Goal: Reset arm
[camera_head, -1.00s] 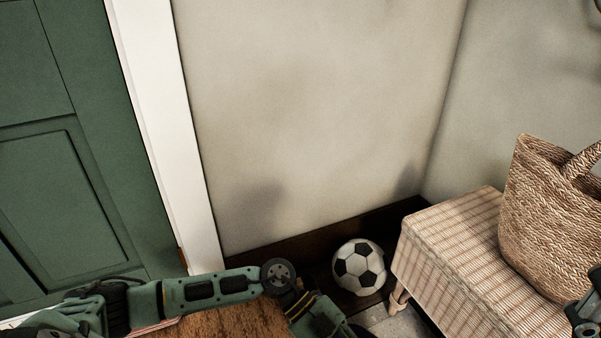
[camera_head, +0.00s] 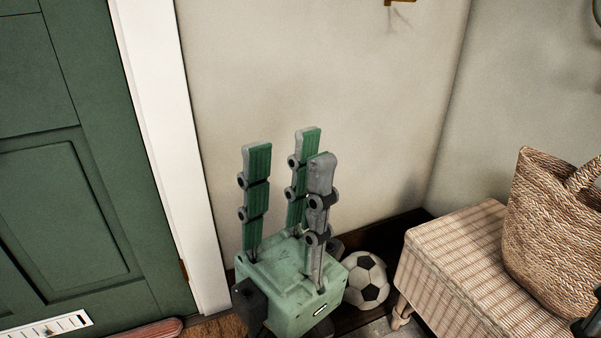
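My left gripper (camera_head: 284,165) stands in the lower middle of the head view, its green and grey fingers pointing up. The fingers are spread apart with nothing between them, so it is open and empty. Its pale green palm block covers part of the floor and the left edge of the soccer ball. My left arm behind the palm is mostly out of view. At the far right edge a small dark piece (camera_head: 588,326) shows, perhaps part of my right arm; no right gripper fingers can be made out.
A black and white soccer ball (camera_head: 367,281) lies on the floor by the wall. A striped bench (camera_head: 452,262) at right holds a woven basket (camera_head: 553,235). A green door (camera_head: 75,160) with a white frame (camera_head: 168,140) fills the left. The wall (camera_head: 300,70) behind is mostly bare.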

